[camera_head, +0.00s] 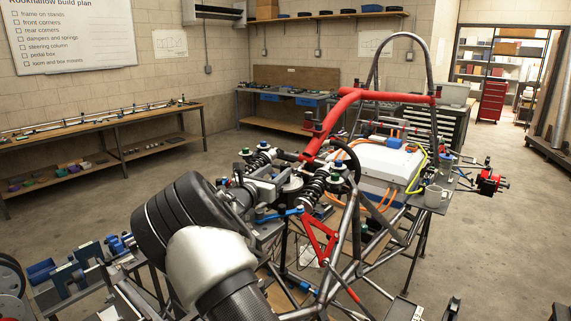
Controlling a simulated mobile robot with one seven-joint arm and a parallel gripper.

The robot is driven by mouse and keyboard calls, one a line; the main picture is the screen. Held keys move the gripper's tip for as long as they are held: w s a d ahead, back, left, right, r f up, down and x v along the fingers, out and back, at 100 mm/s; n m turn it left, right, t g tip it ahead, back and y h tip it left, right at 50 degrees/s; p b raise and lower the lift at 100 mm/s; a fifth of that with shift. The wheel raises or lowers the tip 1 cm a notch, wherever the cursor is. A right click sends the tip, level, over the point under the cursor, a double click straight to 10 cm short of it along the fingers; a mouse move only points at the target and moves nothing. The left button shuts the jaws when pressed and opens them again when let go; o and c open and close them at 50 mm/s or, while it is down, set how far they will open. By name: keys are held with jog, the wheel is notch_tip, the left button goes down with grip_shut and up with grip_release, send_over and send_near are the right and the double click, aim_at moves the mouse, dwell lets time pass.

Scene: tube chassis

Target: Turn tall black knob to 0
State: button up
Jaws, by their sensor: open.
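My arm reaches in from the bottom left, with a white joint and a black ribbed link. My grey gripper (272,186) is at its far end, over the front of the tube chassis (350,235). It is open, and its fingers are hard to make out among the parts. A dark, upright round part (292,190) stands close to the gripper. I cannot tell whether it is the tall black knob, nor whether the gripper touches it. No scale or 0 mark is readable in this view.
Coil dampers (318,185) with coloured caps and a red tube (325,132) crowd the gripper. A bench (95,122) stands at the left wall.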

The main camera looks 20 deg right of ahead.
aim_at(285, 164)
jog(key=p+x, duration=0.1)
jog(key=x, duration=0.6)
jog(key=shift+w+d, duration=0.1)
jog(key=shift+w, duration=0.05)
jog(key=c, duration=1.1)
jog(key=shift+o, duration=0.2)
jog(key=shift+r+h+p, duration=0.3)
jog(key=shift+p, duration=0.4)
jog(key=shift+w+r+m+g+h+p, duration=0.1)
jog(key=shift+m+g+h+p, duration=0.2)
jog(key=shift+m+g+p, duration=0.25)
jog(key=shift+f+m+g+h, duration=0.3)
jog(key=shift+m+g+h, duration=0.3)
jog(key=shift+m+g, duration=0.2)
jog(key=shift+r+m+g+h+b, duration=0.1)
jog(key=shift+m+g+h+b, duration=0.55)
jog(key=shift+g, duration=0.6)
jog(key=shift+m+g, duration=0.3)
jog(key=shift+g, duration=0.1)
jog(key=o, duration=1.1)
jog(key=shift+c, duration=0.2)
